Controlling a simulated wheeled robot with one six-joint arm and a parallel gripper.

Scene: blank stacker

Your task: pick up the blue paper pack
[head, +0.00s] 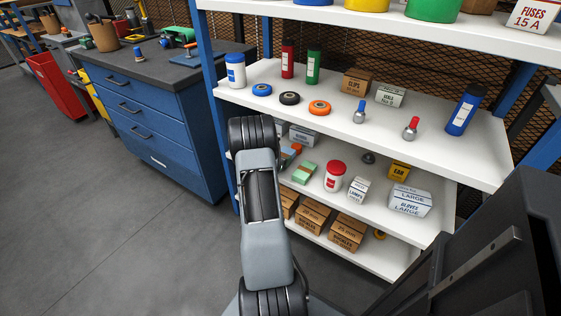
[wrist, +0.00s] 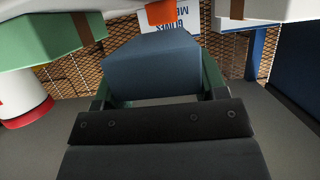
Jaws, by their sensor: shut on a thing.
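The blue paper pack (wrist: 150,70) is a plain dull-blue block in the wrist view, held between the two fingers of my gripper (wrist: 157,82). The fingers show at its left and right sides. In the head view my arm covers the gripper and most of the pack; a small bluish patch (head: 287,154) shows just right of the arm on the middle shelf level. I cannot tell whether the pack touches the shelf.
A green pack (head: 304,172) and a red-lidded white jar (head: 335,176) stand close by on the middle shelf. An orange item (wrist: 161,12) and a lettered white box (wrist: 172,22) lie beyond the pack. The upper shelf (head: 330,128) overhangs; open floor (head: 120,230) lies left.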

